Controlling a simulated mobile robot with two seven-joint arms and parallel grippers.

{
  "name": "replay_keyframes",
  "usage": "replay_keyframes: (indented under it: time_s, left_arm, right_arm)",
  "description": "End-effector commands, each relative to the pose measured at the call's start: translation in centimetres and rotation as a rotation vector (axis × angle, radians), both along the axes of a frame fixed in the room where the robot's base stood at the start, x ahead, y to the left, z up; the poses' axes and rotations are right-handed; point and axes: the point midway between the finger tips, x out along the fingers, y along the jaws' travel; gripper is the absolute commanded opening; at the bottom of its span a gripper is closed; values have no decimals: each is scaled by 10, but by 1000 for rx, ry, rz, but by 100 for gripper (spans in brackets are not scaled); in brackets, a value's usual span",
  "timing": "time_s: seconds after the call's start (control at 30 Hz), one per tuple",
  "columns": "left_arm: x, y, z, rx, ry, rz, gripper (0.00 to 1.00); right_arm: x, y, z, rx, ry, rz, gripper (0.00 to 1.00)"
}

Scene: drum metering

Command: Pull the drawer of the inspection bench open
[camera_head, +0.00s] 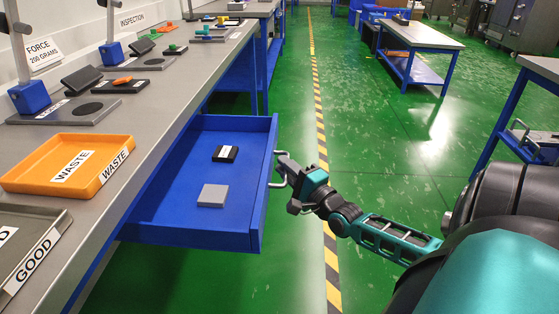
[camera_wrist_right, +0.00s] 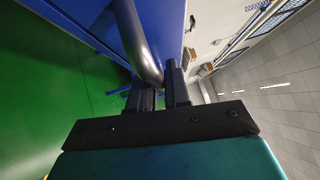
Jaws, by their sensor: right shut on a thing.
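The blue drawer (camera_head: 182,222) of the inspection bench (camera_head: 150,95) stands pulled out to the right over the green floor. A grey block (camera_head: 213,195) and a black block with a white label (camera_head: 225,154) lie inside it. The metal bar handle (camera_head: 277,183) is on the drawer's front. My right gripper (camera_head: 284,170) is at the handle and shut on it. The right wrist view shows the grey handle bar (camera_wrist_right: 138,45) running down to the fingers of my gripper (camera_wrist_right: 160,92). My left gripper is not in view.
On the bench stand an orange WASTE tray (camera_head: 112,150), a GOOD tray (camera_head: 40,238) and several inspection stations. Green floor with a yellow-black striped line (camera_head: 322,130) is clear right of the drawer. Another table (camera_head: 415,35) stands at the back right.

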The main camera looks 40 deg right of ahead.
Motion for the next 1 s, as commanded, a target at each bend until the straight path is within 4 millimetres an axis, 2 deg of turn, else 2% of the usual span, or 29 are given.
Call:
replay_keyframes:
  time_s: [0.43,0.47,0.67,1.0]
  left_arm:
    - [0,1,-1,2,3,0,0]
    - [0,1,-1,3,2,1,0]
    - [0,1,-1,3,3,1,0]
    - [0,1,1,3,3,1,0]
  right_arm:
    - [-2,-2,0,0,0,0,0]
    - [-2,-2,0,0,0,0,18]
    - [-2,-1,0,0,0,0,36]
    - [-7,-1,-1,0,1,-1,36]
